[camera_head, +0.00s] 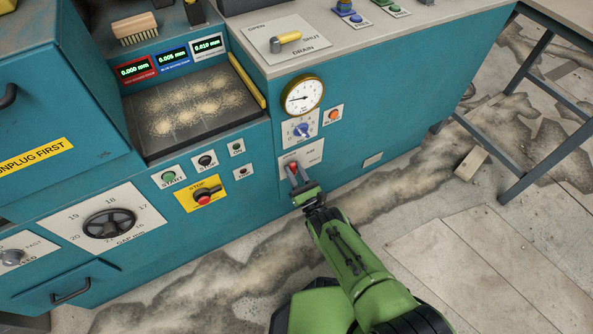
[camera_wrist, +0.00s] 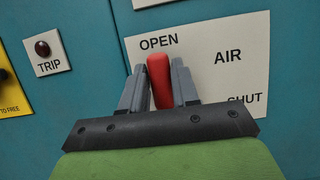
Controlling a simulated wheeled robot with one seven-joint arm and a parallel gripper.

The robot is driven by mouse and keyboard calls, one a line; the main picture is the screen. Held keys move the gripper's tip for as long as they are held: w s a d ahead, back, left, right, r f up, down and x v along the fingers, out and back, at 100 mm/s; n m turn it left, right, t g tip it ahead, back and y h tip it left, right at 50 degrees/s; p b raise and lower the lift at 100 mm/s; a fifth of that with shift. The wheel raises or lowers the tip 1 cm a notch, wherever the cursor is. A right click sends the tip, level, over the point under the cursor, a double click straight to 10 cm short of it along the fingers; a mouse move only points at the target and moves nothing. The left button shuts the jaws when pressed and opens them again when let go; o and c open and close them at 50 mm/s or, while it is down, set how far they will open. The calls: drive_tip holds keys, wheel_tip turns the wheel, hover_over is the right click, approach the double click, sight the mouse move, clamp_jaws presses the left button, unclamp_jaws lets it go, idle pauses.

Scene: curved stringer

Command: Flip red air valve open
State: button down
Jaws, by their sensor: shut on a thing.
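The red air valve handle (camera_wrist: 160,82) stands between my gripper's two fingers in the wrist view. It is on a white plate (camera_wrist: 232,60) marked OPEN at upper left, AIR at right and SHUT at lower right. The handle's tip points upward, close beside the word OPEN. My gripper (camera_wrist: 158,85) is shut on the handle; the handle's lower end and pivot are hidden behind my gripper. In the head view, my gripper (camera_head: 299,184) is at the plate, low on the teal machine's front, with a little red of the handle (camera_head: 292,168) showing.
A blue knob (camera_head: 302,130), a round gauge (camera_head: 303,95) and an orange button (camera_head: 333,115) sit above the plate. A yellow stop panel (camera_head: 187,197) is to the left. A TRIP lamp (camera_wrist: 43,48) is beside the plate. Stained floor lies at right, near a table leg.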

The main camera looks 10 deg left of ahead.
drive_tip(key=shift+s+f+n, duration=0.1)
drive_tip(key=shift+n, duration=0.2)
drive_tip(key=c, duration=0.9)
unclamp_jaws()
